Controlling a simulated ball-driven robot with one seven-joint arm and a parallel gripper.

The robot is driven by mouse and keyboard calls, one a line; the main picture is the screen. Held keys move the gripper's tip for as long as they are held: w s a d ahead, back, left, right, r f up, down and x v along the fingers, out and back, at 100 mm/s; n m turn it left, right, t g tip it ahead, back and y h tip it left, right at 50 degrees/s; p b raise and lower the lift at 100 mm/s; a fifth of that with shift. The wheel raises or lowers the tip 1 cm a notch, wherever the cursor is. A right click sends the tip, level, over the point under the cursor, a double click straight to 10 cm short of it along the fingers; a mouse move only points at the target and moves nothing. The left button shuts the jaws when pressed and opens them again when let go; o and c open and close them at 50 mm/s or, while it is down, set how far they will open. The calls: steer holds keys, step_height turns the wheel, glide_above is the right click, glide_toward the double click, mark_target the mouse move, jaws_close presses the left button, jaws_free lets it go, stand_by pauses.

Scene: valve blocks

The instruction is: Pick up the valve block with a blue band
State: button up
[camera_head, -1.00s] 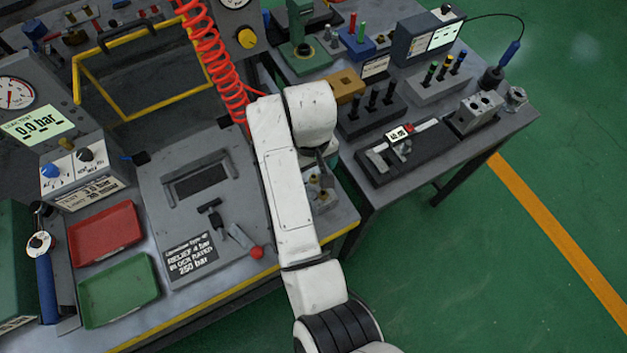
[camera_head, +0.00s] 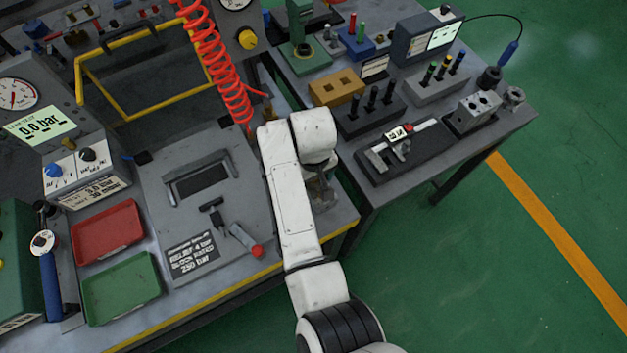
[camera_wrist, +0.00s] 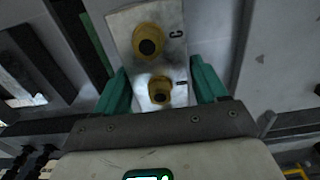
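In the wrist view, a grey metal valve block (camera_wrist: 152,58) with two yellow-ringed ports and a letter C lies between the two green fingers of my gripper (camera_wrist: 161,88). The fingers flank the block's near end. I cannot tell whether they touch it or stand slightly apart. No blue band shows on its visible face. In the head view, my white arm hides the gripper and most of what is under it at the near right of the left bench.
A brown block with two holes (camera_head: 337,87) and a black holder with pegs (camera_head: 371,109) stand on the right bench. A caliper on a dark base (camera_head: 410,150) lies nearer. Red (camera_head: 106,231) and green (camera_head: 121,288) trays sit left. A red coiled hose (camera_head: 218,65) hangs behind my arm.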

jaws_close()
stand_by(0.5)
steer(key=shift+r, duration=0.15)
steer(key=shift+r, duration=0.2)
steer(key=r, duration=0.2)
steer(key=s+r, duration=0.2)
steer(key=r, duration=0.1)
steer(key=shift+s+d+r+b, duration=0.2)
steer(key=shift+s+r+b, duration=0.05)
steer(key=shift+r+b, duration=0.15)
steer(key=s+d+r+p, duration=0.2)
steer(key=s+r+p, duration=0.2)
steer(key=s, duration=0.7)
steer(key=shift+r+p, duration=0.35)
steer(key=shift+r, duration=0.95)
